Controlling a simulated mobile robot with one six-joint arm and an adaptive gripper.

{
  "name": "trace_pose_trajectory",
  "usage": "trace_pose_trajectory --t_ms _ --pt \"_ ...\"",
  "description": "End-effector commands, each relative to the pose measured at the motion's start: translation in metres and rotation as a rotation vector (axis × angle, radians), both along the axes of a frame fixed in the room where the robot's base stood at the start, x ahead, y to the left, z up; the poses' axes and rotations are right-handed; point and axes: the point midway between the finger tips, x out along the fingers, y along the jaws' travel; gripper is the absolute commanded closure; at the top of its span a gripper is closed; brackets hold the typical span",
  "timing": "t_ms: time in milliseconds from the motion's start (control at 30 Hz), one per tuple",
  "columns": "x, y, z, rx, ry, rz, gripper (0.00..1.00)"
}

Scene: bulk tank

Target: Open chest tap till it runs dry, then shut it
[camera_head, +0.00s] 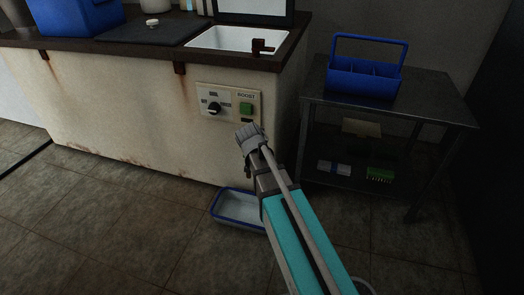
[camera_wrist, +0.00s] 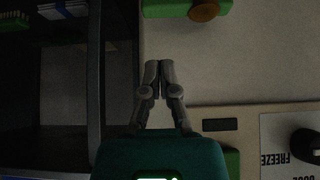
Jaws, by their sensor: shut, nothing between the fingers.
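The pale chest (camera_head: 130,115), with rust marks, stands under the dark counter. My gripper (camera_head: 247,133) is shut and empty in front of its right end, just below the control panel. In the wrist view my gripper's fingertips (camera_wrist: 159,64) are together, with the pale chest face beyond. A green bar-like part with a round brown piece (camera_wrist: 205,10) is cut off at that view's top edge, apart from the fingers; it may be the chest tap. No tap shows on the chest front in the head view; my arm hides part of it. I cannot see any flow.
A blue-rimmed tray (camera_head: 236,209) lies on the floor beside my arm. The control panel (camera_head: 229,104) has a black knob and a green button. A metal cart (camera_head: 440,103) with a blue caddy (camera_head: 362,80) stands to the right. Floor at left is clear.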

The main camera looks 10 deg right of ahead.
Motion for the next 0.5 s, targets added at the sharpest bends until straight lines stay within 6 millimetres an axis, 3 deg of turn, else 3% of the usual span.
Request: trace_pose_trajectory --t_ms 500 --pt "0.025 -0.014 -0.037 0.000 0.001 -0.001 1.00"
